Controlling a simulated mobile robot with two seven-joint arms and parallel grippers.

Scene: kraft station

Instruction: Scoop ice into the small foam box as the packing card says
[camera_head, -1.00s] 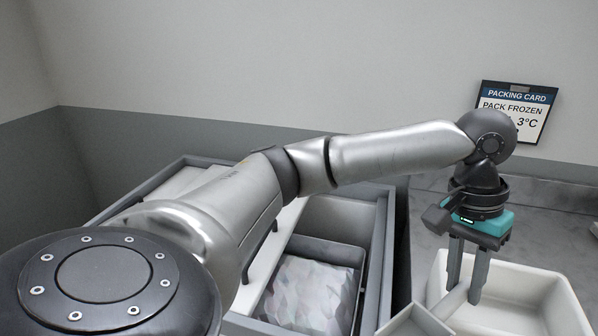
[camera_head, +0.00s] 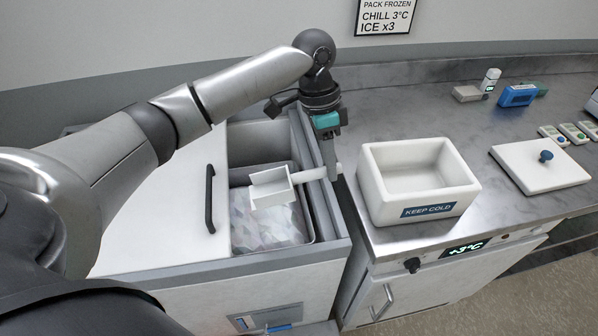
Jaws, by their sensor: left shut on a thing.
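My left gripper (camera_head: 330,158) is shut on the handle of a white scoop (camera_head: 272,188). The scoop's head is over the open part of the ice chest, above the ice (camera_head: 262,226); I cannot tell whether it holds any ice. The small white foam box (camera_head: 416,180), labelled KEEP COLD, stands open on the steel counter to the right of the gripper. Its inside looks empty. The packing card (camera_head: 386,16) on the wall reads PACK FROZEN, CHILL 3°C, ICE x3. My right gripper is not in view.
A white lid (camera_head: 540,165) with a blue knob lies on the counter right of the box. A blue device (camera_head: 517,95) and small tags (camera_head: 565,132) are farther back. The chest's rim (camera_head: 325,205) stands between ice and box. A +3°C display (camera_head: 465,249) is on the counter front.

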